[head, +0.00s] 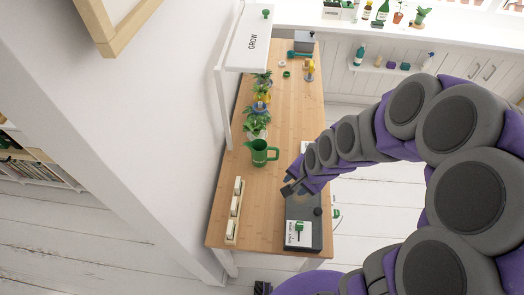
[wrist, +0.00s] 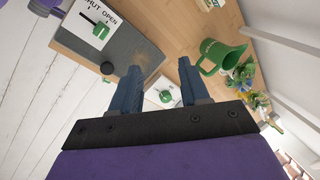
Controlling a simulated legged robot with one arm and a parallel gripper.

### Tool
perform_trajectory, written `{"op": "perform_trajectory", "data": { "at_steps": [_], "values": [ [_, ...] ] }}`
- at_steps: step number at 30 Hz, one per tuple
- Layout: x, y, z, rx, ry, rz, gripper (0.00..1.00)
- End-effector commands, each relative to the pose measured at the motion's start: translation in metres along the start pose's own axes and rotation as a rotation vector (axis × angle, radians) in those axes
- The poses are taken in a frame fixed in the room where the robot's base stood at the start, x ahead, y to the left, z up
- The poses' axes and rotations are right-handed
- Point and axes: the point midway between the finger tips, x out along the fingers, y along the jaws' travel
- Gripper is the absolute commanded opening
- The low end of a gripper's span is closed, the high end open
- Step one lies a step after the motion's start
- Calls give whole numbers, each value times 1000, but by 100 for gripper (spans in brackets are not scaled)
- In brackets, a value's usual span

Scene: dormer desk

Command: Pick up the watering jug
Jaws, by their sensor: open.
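The green watering jug (head: 260,154) stands on the wooden desk in the head view, in front of the potted plants, with its handle toward the right. In the wrist view the jug (wrist: 220,56) appears at the upper right, beyond the right finger. My gripper (head: 287,188) is above the desk's right side, below and to the right of the jug in the head view. In the wrist view my gripper (wrist: 160,82) has its two blue fingers apart with nothing between them. It is not touching the jug.
A dark grey box (head: 302,212) with a green lever and a white label lies under my gripper. A cream rack (head: 235,210) stands at the desk's left edge. Potted plants (head: 258,122) stand behind the jug. A white GROW shelf (head: 250,45) overhangs the back left. Bare desk lies left of my gripper.

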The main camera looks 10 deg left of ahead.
Motion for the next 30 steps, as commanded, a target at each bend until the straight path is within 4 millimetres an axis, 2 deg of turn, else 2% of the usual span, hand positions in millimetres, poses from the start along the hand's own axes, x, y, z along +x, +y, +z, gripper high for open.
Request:
{"op": "perform_trajectory", "data": {
  "at_steps": [3, 9, 16, 23, 30],
  "values": [
    [28, -23, -4, 135, -10, -87, 45],
    [69, -60, -12, 397, -31, -252, 45],
    [108, -90, -18, 741, -82, -438, 45],
    [137, -102, -28, 1123, -142, -622, 45],
    [157, -90, -43, 1533, -196, -821, 45]
  ]
}}
